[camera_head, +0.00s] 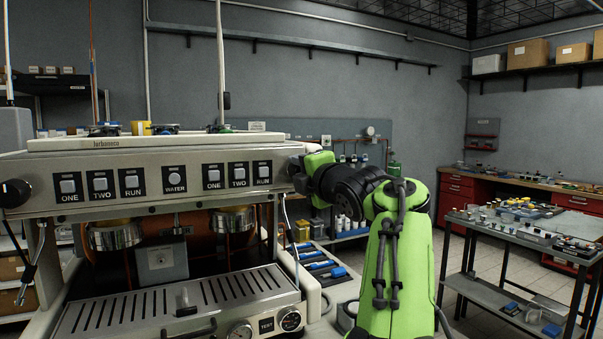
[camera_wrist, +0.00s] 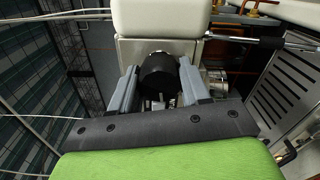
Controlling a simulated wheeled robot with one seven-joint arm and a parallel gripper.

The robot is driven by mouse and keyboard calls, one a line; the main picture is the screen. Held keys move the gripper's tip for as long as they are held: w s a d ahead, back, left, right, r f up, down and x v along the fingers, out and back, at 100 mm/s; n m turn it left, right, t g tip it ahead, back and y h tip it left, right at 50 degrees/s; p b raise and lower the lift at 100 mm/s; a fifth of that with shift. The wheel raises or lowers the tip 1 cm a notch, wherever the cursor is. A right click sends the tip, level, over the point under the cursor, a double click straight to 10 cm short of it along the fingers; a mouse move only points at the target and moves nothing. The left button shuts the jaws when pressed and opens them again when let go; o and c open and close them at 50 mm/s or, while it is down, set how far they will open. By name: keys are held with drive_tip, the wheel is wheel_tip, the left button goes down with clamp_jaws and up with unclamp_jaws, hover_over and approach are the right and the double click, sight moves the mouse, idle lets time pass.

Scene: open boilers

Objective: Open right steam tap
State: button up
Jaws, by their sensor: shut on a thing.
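The espresso machine (camera_head: 150,150) fills the left of the head view. The right steam tap is a round black knob (camera_wrist: 158,77) on the machine's light metal end, seen in the wrist view. My gripper (camera_wrist: 157,68) has its two grey fingers on either side of this knob and is shut on it. In the head view my green and black arm reaches the machine's right end, and the gripper there hides the right knob. The left steam tap (camera_head: 15,193) is a black knob at the machine's left end. The knob's turn angle cannot be told.
The button panel (camera_head: 174,180) lies left of my gripper. The drip tray (camera_head: 180,300) juts out below. A thin steam wand (camera_head: 287,225) hangs by the right end. A cart (camera_head: 520,240) with small parts stands at the right, with open floor between it and my arm.

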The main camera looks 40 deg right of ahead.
drive_tip(key=shift+w+f, duration=0.1)
drive_tip(key=shift+f, duration=0.25)
drive_tip(key=o, duration=1)
drive_tip(key=shift+r, duration=0.2)
drive_tip(key=b+v, duration=0.1)
drive_tip(key=v, duration=1.5)
drive_tip(key=shift+w+b, duration=0.1)
drive_tip(key=shift+b, duration=0.2)
